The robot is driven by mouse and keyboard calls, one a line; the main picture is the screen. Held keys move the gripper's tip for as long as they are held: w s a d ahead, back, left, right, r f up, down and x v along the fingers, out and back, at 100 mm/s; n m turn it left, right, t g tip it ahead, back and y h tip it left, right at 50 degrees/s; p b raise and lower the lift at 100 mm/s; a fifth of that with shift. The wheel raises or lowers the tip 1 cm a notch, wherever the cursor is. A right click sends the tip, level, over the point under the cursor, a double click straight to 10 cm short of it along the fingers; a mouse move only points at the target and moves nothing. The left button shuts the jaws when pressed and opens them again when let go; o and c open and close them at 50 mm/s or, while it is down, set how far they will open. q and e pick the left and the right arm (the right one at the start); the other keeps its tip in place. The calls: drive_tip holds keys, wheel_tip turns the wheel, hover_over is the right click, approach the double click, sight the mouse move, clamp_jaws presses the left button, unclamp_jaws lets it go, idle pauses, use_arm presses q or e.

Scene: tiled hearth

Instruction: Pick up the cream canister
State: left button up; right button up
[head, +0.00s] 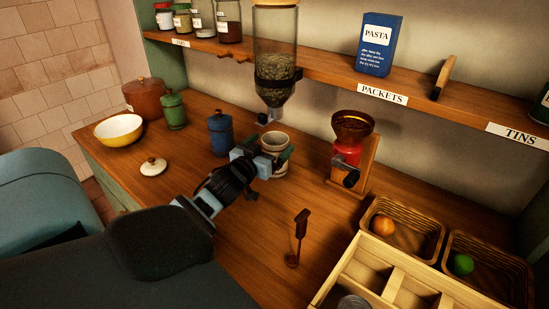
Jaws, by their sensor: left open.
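The cream canister (273,142) stands upright and without a lid on the wooden counter, below the bean dispenser. My left gripper (270,159) is open at the canister, with its fingers at the near side and overlapping its body in the head view. I cannot tell whether they touch it. Part of the canister's lower body is hidden by the gripper. A cream lid (153,167) with a dark knob lies on the counter to the left. My right gripper is not in view.
A blue canister (221,134) stands close left of the gripper. The bean dispenser (275,60) hangs above the canister. A red grinder (348,150) stands to the right.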

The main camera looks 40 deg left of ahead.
sight(275, 138)
use_arm(q)
drive_tip(key=shift+x, duration=1.7)
drive_tip(key=shift+r, duration=0.1)
drive_tip(key=shift+c, duration=0.4)
drive_tip(key=c, duration=1.4)
drive_tip(key=shift+r, duration=0.1)
drive_tip(key=shift+c, duration=1.3)
